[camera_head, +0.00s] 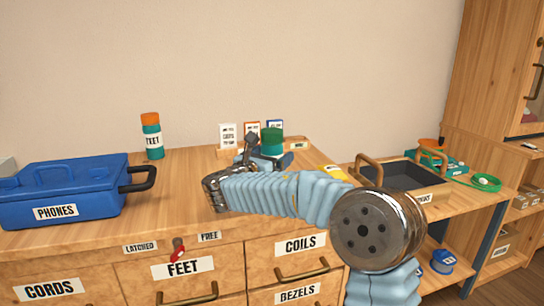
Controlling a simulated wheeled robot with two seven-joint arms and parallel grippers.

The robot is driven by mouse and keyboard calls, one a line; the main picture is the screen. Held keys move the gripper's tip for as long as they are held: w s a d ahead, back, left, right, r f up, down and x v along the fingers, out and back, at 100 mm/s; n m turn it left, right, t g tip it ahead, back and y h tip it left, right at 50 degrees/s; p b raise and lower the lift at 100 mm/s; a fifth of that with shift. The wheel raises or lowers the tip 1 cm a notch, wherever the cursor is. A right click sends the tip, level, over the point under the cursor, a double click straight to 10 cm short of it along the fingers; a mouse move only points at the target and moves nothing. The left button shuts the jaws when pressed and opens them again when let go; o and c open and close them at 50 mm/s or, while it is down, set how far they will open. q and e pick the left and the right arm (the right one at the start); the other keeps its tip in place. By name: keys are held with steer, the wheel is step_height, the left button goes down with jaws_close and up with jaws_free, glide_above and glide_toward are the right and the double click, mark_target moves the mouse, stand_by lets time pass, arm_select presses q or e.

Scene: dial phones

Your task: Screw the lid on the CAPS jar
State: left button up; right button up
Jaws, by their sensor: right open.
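My right arm comes in from the lower right, and my right gripper (248,145) is above the back of the wooden counter, open. Directly beside it is a green, round, lid-like top (271,137) over a darker body, partly hidden by the gripper and arm. No CAPS label can be read, so I cannot tell whether this is the CAPS jar or how the lid sits. A teal jar labelled FEET (152,142) with an orange lid stands upright farther left. My left gripper is not in view.
A blue PHONES case (60,192) stands at the left of the counter (185,185). Small cards (228,134) stand in a wooden holder at the back. A dark handled tray (398,178) is to the right. Drawers labelled FEET and COILS (300,244) are in front.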

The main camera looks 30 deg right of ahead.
steer(key=b+v, duration=0.1)
steer(key=v, duration=1)
steer(key=shift+s+a, duration=0.15)
steer(key=shift+f, duration=0.1)
